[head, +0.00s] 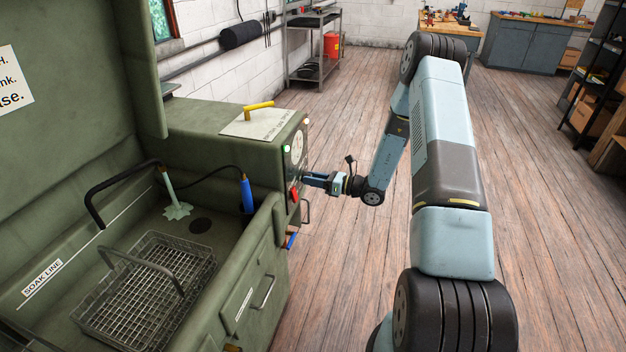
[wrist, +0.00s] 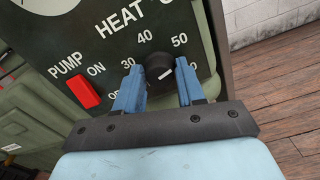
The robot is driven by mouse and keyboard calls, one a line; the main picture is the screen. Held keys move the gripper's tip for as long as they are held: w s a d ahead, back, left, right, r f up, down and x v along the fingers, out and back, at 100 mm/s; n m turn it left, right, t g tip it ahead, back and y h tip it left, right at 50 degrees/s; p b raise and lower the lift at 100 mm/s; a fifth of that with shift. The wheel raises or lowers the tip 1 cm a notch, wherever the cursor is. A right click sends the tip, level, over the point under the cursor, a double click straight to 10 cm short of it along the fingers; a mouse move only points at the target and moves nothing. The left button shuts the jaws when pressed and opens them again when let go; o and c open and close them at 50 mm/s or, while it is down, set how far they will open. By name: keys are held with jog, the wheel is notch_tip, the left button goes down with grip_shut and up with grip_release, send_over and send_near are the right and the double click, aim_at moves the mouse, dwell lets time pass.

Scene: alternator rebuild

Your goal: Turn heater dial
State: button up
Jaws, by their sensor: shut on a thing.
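The heater dial (wrist: 153,80) is a round black knob with a white pointer line, under the word HEAT on the grey-green control panel (wrist: 100,40). The pointer slants up to the right, roughly towards the 50 mark. The figures 30, 40 and 50 are readable around it; the others are partly covered. My gripper (wrist: 157,67) is shut on the dial, one blue finger on each side of it. In the head view my gripper (head: 314,180) reaches left to the panel on the end of the green washer cabinet (head: 240,145), and the dial is hidden there.
A red PUMP switch (wrist: 83,92) sits left of the dial, close to my left finger. In the head view a blue-handled lever (head: 291,240) and door handle are below. A wire basket (head: 150,290) lies in the sink. The floor (head: 340,270) is clear.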

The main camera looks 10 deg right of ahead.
jog(key=shift+w+n, duration=0.1)
jog(key=shift+n, duration=1.3)
jog(key=o, duration=1)
jog(key=shift+o, duration=0.2)
jog(key=shift+d, duration=0.1)
jog(key=v, duration=1.3)
jog(key=shift+d, duration=0.3)
